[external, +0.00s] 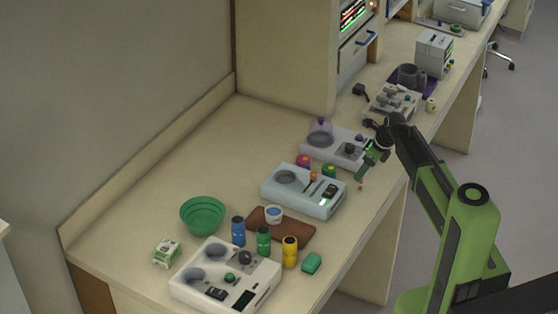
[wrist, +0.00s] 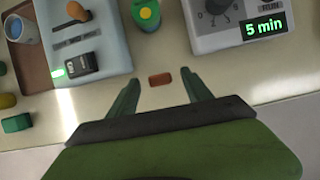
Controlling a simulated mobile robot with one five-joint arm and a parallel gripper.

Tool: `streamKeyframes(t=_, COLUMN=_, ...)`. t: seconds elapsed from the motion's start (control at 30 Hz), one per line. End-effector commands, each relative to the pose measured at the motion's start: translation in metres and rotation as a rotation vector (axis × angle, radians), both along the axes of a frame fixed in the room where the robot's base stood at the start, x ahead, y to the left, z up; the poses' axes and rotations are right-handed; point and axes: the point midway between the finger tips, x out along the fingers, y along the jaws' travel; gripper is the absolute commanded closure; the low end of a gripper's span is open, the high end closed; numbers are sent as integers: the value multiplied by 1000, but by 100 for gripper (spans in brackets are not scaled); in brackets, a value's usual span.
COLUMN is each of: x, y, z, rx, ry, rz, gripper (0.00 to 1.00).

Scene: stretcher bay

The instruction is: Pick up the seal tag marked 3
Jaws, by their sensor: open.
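A small reddish-brown block (wrist: 160,79) lies on the bench between and just beyond my fingertips in the wrist view. It may be the seal tag, but I can read no number on it. In the external view a tiny reddish spot (external: 361,187) shows just below my fingers, near the bench's front edge. My gripper (wrist: 160,82) is open and empty, with one green finger on each side of the block and not visibly touching it. In the external view my gripper (external: 363,175) points down over the bench.
A light blue device (external: 302,190) stands left of my gripper, and a grey device (external: 336,146) stands behind. Its display reads "5 min" in the wrist view (wrist: 265,27). A green-and-yellow container (wrist: 146,14) stands beyond the block. The bench edge is close.

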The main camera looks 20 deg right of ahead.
Motion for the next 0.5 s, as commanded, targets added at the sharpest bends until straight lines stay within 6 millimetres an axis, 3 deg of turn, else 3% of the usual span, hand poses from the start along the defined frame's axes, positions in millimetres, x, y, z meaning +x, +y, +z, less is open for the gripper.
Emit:
streamKeyframes(t=0.03, x=4, y=3, z=-18, rx=0, ry=0, rz=1, gripper=42)
streamKeyframes(t=0.1, x=6, y=5, z=-24, rx=-1, ry=-1, rz=2, gripper=42)
streamKeyframes(t=0.33, x=6, y=6, z=-21, rx=0, ry=0, rz=1, gripper=42)
streamKeyframes(t=0.5, x=6, y=6, z=-21, rx=1, ry=-1, rz=0, gripper=64)
